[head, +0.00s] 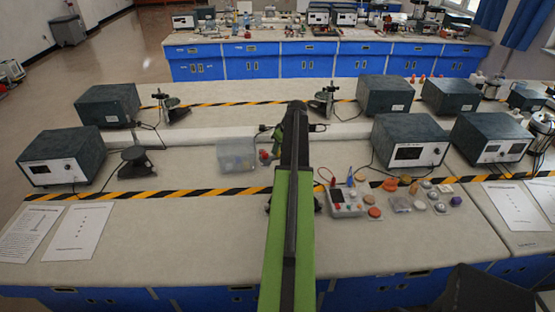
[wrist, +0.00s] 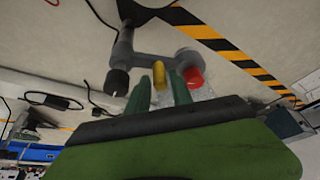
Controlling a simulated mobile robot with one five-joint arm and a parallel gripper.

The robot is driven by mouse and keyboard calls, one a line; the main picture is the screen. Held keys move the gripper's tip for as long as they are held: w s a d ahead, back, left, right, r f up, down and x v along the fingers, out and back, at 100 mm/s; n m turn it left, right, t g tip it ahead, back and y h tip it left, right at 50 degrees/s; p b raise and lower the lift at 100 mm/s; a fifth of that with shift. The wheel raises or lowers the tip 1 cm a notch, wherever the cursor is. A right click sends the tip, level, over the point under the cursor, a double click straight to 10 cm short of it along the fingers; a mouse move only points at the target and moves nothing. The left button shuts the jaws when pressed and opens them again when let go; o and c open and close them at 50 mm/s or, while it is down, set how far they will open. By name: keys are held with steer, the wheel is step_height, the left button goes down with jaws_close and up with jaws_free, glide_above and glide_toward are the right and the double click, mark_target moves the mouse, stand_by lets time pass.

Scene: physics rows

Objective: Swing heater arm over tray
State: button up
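In the wrist view, a grey jointed arm (wrist: 125,55), which looks like the heater arm, has a black knob (wrist: 117,82) at one end and a red knob (wrist: 190,63) at the other. A small yellow peg (wrist: 160,72) stands between the knobs. My gripper (wrist: 160,84) has its two green fingers apart, one on each side of the peg, with gaps showing. Contact with the grey arm cannot be told. In the head view, my own arm hides most of the gripper. A clear box (head: 237,155), possibly the tray, sits left of my arm, by the red knob (head: 265,156).
Dark instrument boxes (head: 62,158) (head: 410,140) stand on both sides of the bench. Striped tape (head: 160,194) crosses the bench.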

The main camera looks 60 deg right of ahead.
steer(key=shift+w+f, duration=0.1)
steer(key=shift+f, duration=0.1)
jaws_close()
stand_by(1.2)
